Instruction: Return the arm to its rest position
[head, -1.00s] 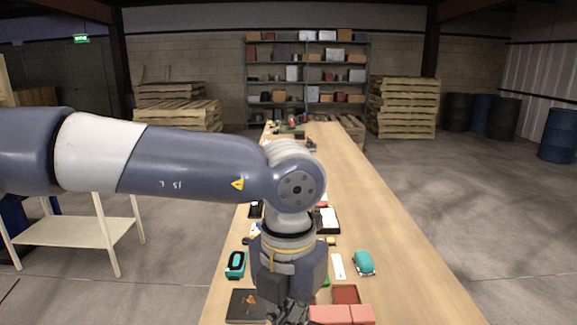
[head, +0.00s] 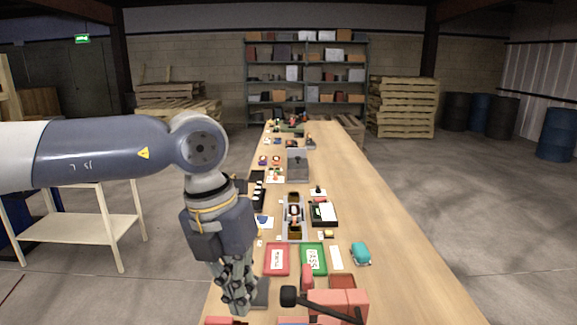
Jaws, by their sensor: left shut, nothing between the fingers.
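My left arm comes in from the left. Its gripper (head: 238,308) points down over the near left edge of the long wooden table (head: 405,265). The fingers are shut with nothing between them. My right gripper is not in view. On the table a red tray (head: 269,270) and a green tray labelled PASS (head: 320,270) lie side by side, to the right of my left gripper. A conveyor-like device (head: 293,237) stands behind them in the middle. Part of the dark item beside the gripper is hidden.
A teal object (head: 361,254) and a white strip (head: 336,257) lie right of the trays. A red device with a black knob (head: 289,296) stands at the near edge. A white side table (head: 78,246) is at left. The table's right side is clear.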

